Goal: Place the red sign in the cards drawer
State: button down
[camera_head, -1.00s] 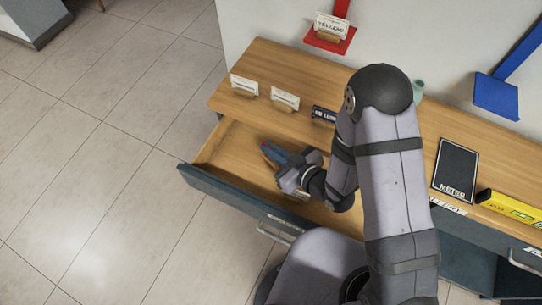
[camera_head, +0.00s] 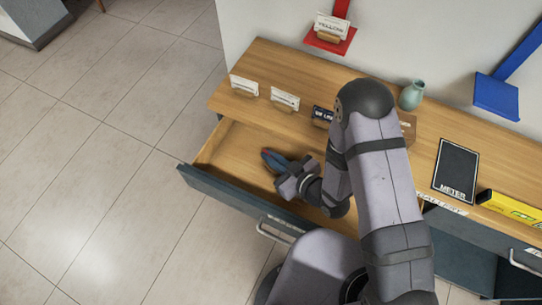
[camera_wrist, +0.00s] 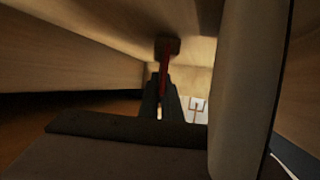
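My gripper (camera_head: 274,160) is low inside the open drawer (camera_head: 228,150), which has a wooden inside and a dark front. Its fingers are close together around a thin red sign (camera_wrist: 164,68), seen edge-on in the wrist view, with a brown wooden block at its end. A red sliver of the sign (camera_head: 268,154) shows at the fingertips in the head view. The fingers (camera_wrist: 163,98) also show in the wrist view. The sign's face and any lettering are hidden. I cannot tell whether the sign touches the drawer floor. No label is readable on this drawer's front.
Two white cards (camera_head: 244,83) (camera_head: 285,98) and a dark sign (camera_head: 322,113) stand on the desk behind the drawer. A green vase (camera_head: 412,95), METER board (camera_head: 456,168) and yellow box (camera_head: 512,207) are to the right. Red (camera_head: 329,43) and blue (camera_head: 496,95) shelves hang above.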

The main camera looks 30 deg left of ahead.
jog(key=shift+f, duration=0.1)
jog(key=shift+f, duration=0.15)
jog(key=c, duration=2)
grip_release()
jog(key=shift+r, duration=0.25)
jog(key=shift+p+v, duration=1.65)
jog(key=shift+v, duration=4.35)
